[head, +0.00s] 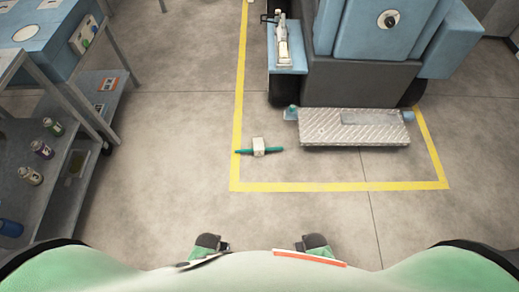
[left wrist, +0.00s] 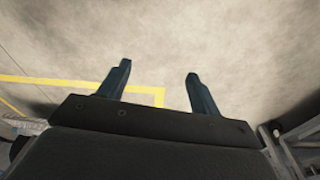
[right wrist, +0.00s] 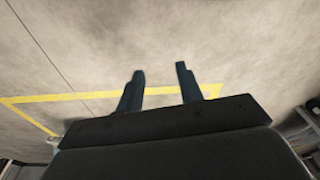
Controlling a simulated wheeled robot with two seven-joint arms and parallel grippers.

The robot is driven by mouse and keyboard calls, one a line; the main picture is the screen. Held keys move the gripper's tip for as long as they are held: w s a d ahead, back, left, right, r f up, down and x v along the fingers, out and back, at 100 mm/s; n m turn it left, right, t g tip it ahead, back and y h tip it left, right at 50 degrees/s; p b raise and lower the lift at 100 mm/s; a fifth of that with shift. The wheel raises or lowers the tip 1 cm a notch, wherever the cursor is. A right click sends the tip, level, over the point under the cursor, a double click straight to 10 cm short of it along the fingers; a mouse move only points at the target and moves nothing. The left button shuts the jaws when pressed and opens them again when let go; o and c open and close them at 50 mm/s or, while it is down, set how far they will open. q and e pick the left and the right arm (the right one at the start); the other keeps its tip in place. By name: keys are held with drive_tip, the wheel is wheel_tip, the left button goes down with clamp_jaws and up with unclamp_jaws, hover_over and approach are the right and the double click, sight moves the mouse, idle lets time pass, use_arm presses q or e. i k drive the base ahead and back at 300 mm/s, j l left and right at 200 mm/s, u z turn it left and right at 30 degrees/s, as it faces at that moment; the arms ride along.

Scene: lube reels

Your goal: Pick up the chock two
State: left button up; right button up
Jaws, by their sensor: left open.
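A small pale block with a teal bar through it (head: 259,147), which may be the chock, lies on the floor inside the yellow outline in the head view. I cannot read any marking that names it as chock two. My left gripper (left wrist: 158,70) is open and empty above bare floor in the left wrist view. My right gripper (right wrist: 160,69) has its fingers apart and nothing between them in the right wrist view. The pale block shows in neither wrist view clearly. In the head view my fingertips cannot be made out.
A yellow floor line (head: 330,187) bounds the area around a blue machine (head: 375,35) with a metal tread step (head: 335,132) in front. A grey shelf cart (head: 45,150) with several bottles stands at the left. Floor in front of the yellow line is clear.

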sight(258, 149)
drive_tip(key=i+l, duration=0.15)
drive_tip(key=l, duration=0.2)
drive_tip(key=i+l, duration=0.15)
drive_tip(key=l, duration=0.2)
drive_tip(key=i+l, duration=0.15)
drive_tip(key=l, duration=0.2)
drive_tip(key=i+l+u, duration=0.1)
drive_tip(key=l, duration=0.25)
drive_tip(key=i+l, duration=0.2)
drive_tip(key=l, duration=0.15)
drive_tip(key=i+l, duration=0.15)
drive_tip(key=l, duration=0.2)
